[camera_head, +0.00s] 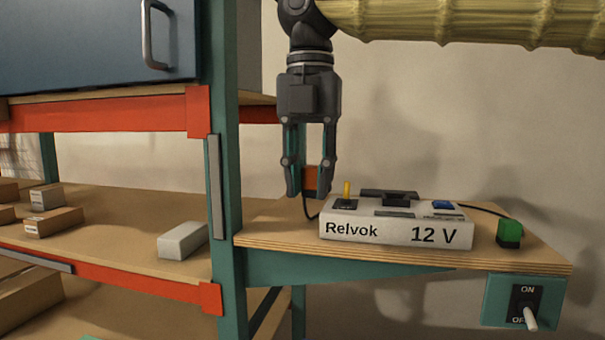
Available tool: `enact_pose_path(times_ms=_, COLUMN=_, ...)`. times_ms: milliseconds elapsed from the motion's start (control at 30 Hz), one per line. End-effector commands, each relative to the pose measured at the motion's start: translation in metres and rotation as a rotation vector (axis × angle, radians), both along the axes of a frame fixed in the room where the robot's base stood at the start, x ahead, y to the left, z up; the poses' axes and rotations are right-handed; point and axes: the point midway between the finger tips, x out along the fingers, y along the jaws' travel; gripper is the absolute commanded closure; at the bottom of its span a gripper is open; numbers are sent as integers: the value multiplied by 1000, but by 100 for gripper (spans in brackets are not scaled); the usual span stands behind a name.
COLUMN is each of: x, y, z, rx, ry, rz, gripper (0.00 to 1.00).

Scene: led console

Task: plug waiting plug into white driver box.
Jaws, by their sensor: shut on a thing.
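The white driver box (395,228), lettered "Relvok" and "12 V", sits on a wooden shelf (290,228). Its top carries a yellow upright piece (347,189) on a dark base, a raised black part (396,199), a blue piece (443,204) and dark slots. My gripper (309,190) points down just left of the box's back left corner, shut on an orange plug (311,178). The plug is above the shelf, apart from the box, and partly hidden by the fingers. A dark cable hangs below it and passes behind the box. The plug's lower end is not clear.
A green and black block (509,232) stands right of the box, with a dark cable running to the box. An ON/OFF switch (526,305) is below the shelf's front right edge. A teal post (225,180) stands left of my gripper. Small boxes (53,221) lie further left.

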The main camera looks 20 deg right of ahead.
Motion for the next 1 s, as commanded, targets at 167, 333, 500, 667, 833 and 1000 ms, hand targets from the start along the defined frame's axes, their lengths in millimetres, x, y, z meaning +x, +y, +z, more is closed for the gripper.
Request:
enact_pose_path(times_ms=167, x=2, y=-8, z=1, rx=1, ry=1, rz=0, gripper=98)
enact_pose_path(times_ms=333, x=4, y=-15, z=1, rx=1, ry=1, rz=0, gripper=98)
enact_pose_path(times_ms=500, x=7, y=-23, z=1, rx=1, ry=0, rz=0, gripper=98)
enact_pose_path(times_ms=667, x=9, y=-29, z=1, rx=0, ry=0, rz=0, gripper=98)
enact_pose_path(times_ms=833, x=11, y=-36, z=1, rx=1, ry=1, rz=0, gripper=98)
enact_pose_path(times_ms=1000, x=13, y=-44, z=1, rx=1, ry=1, rz=0, gripper=98)
